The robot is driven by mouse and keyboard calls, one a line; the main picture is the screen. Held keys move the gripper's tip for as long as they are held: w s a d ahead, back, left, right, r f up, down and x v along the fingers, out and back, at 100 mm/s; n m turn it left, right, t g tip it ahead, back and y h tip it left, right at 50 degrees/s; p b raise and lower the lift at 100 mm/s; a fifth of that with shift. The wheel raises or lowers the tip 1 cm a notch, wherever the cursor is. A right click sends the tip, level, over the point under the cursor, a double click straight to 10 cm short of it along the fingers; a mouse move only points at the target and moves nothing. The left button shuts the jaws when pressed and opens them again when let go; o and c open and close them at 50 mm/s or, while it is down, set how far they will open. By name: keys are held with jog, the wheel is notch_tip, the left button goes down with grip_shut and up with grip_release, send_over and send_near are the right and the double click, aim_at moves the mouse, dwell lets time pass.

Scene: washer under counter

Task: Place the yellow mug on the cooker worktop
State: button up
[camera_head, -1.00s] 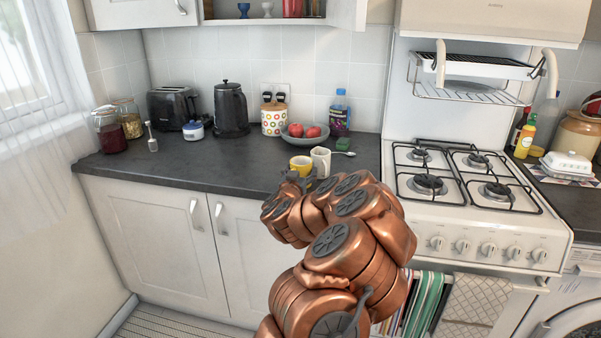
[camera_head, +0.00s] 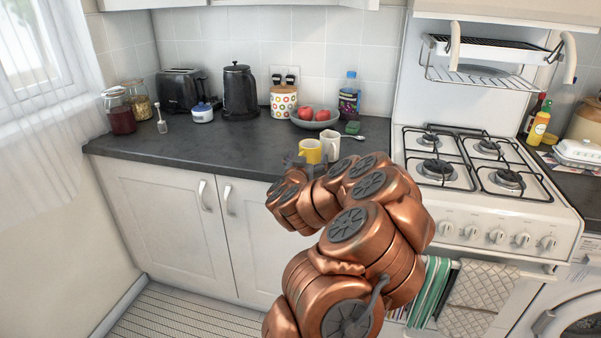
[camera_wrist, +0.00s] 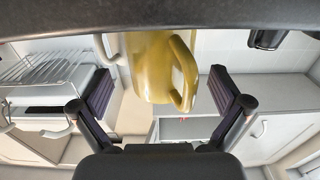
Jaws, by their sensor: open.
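The yellow mug (camera_head: 310,152) stands on the dark counter left of the cooker, close beside a white mug (camera_head: 331,147). My gripper (camera_head: 303,166) is at the near side of the yellow mug, partly hidden by my copper arm. In the wrist view my gripper (camera_wrist: 162,92) is open, its two dark pads spread wide. The yellow mug (camera_wrist: 150,68) shows between and beyond them, its handle toward the right pad, with no contact visible. The cooker worktop (camera_head: 467,170) is white, with black pan supports over several burners.
A bowl of red fruit (camera_head: 315,120), a green sponge (camera_head: 352,127) and a spoon (camera_head: 347,137) lie behind the mugs. A kettle (camera_head: 239,95) and toaster (camera_head: 183,90) stand farther left. A grill rack (camera_head: 485,75) overhangs the cooker's back. The left counter front is clear.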

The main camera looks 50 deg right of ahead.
jog(key=v, duration=0.3)
jog(key=shift+s+a+f, duration=0.1)
jog(key=shift+a, duration=0.1)
jog(key=b, duration=0.9)
send_near(308, 158)
jog(key=shift+d, duration=0.2)
